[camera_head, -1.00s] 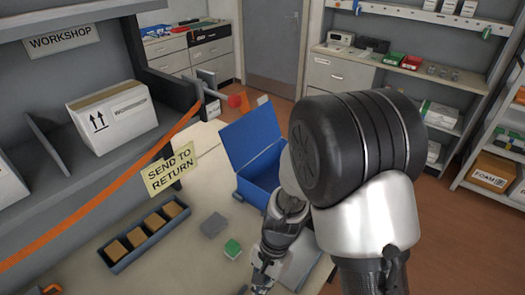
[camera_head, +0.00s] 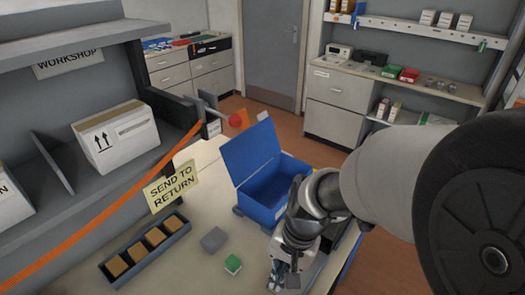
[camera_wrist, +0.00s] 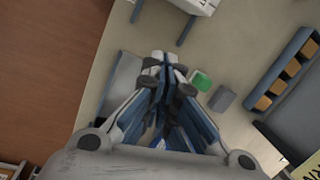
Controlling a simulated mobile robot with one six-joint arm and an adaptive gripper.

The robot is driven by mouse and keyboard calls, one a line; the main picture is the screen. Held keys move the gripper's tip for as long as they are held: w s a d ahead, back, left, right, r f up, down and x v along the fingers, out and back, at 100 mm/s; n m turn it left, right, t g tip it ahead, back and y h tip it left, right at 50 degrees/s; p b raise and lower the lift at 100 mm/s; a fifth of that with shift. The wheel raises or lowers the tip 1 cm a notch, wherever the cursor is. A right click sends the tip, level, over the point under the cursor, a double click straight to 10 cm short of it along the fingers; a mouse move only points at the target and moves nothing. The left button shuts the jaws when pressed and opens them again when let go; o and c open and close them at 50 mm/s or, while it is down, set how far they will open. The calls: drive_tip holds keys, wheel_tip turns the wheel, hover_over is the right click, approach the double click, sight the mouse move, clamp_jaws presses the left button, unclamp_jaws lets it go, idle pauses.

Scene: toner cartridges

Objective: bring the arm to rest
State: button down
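My arm reaches in from the right of the head view, and its large dark joint fills the right edge. My gripper (camera_head: 275,287) hangs over the table at the bottom of the head view, right of a small green block (camera_head: 233,264). In the wrist view my gripper (camera_wrist: 166,62) has its fingers drawn together at the tips, with nothing visible between them. The green block (camera_wrist: 201,80) and a grey block (camera_wrist: 222,98) lie to its right there, apart from the fingers.
An open blue box (camera_head: 268,190) stands close behind my arm. A dark tray (camera_head: 113,283) with several brown blocks lies at left. A shelf with a white carton (camera_head: 118,138) and a "SEND TO RETURN" sign (camera_head: 172,187) borders the table (camera_head: 205,218).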

drive_tip(key=s+d+r+n+t+h, duration=0.1)
drive_tip(key=s+d+r+n+t, duration=0.1)
drive_tip(key=s+d+r, duration=0.3)
drive_tip(key=s+d+r+n+t+h, duration=0.1)
drive_tip(key=s+d+r+n+t, duration=0.1)
drive_tip(key=r, duration=0.7)
drive_tip(key=s+d+t, duration=0.1)
drive_tip(key=s+d, duration=0.1)
drive_tip(key=d, duration=0.1)
drive_tip(key=shift+s+r+n, duration=0.3)
drive_tip(key=shift+s+r, duration=0.05)
drive_tip(key=shift+d, duration=0.1)
